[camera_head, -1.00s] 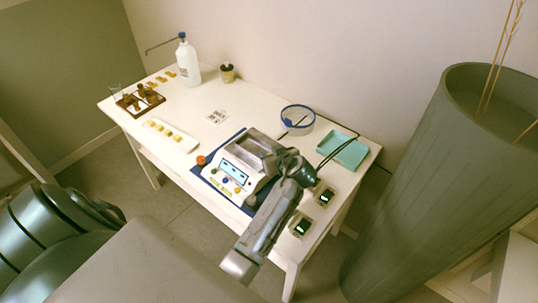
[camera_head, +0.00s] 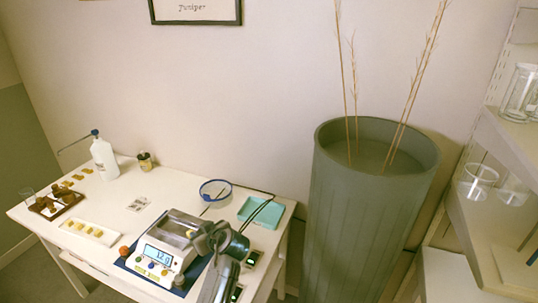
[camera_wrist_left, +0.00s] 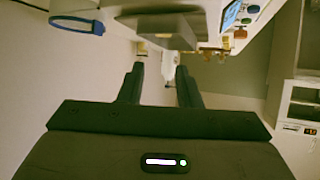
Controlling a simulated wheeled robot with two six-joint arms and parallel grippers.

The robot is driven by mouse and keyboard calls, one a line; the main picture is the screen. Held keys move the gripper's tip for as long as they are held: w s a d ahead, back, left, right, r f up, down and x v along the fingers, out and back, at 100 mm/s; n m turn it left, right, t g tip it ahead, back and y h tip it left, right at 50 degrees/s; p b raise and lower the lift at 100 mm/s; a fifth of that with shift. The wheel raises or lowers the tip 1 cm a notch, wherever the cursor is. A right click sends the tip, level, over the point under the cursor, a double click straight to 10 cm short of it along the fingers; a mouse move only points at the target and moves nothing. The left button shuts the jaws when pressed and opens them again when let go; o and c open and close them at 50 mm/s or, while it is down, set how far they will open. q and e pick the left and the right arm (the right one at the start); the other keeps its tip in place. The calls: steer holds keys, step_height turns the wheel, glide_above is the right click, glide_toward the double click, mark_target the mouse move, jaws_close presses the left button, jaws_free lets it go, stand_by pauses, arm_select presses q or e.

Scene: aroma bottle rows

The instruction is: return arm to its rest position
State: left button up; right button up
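My left arm rises from the bottom of the head view, and its dark gripper (camera_head: 207,238) is beside the right side of the scale machine (camera_head: 163,253). From this angle I cannot tell whether they touch. In the left wrist view the two dark fingers (camera_wrist_left: 160,75) stand parallel with a clear gap and nothing held between them. The table appears upside down along the top of that view. My right gripper is in neither view.
The white table (camera_head: 110,205) holds a white bottle (camera_head: 104,158), a blue-rimmed bowl (camera_head: 215,192), a teal tray (camera_head: 262,213) and a brown rack (camera_head: 55,205). A tall green planter (camera_head: 365,215) and a shelf with glass jars (camera_head: 477,182) stand to the right.

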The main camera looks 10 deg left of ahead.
arm_select(q)
steer(key=s+d+f+m+g+h, duration=0.1)
steer(key=s+f+m+h, duration=0.15)
steer(key=s, duration=0.45)
steer(key=s+f+m+h, duration=0.1)
steer(key=s+f+m, duration=0.1)
steer(key=s+f, duration=0.35)
steer(key=s+d+r+m+g+h, duration=0.1)
steer(key=s+d+r+m+h, duration=0.2)
steer(key=s, duration=0.8)
steer(key=s+d+r+m+g+h, duration=0.1)
steer(key=s+d+m+h, duration=0.3)
steer(key=s, duration=0.8)
step_height(320, 180, down, 32)
steer(key=a+f+g, duration=0.1)
steer(key=a, duration=0.1)
steer(key=s+a+f+g, duration=0.1)
steer(key=s+f, duration=1.7)
steer(key=shift+s+m+y+b, duration=0.15)
steer(key=shift+m+y+b, duration=0.2)
steer(key=shift+y+b, duration=0.1)
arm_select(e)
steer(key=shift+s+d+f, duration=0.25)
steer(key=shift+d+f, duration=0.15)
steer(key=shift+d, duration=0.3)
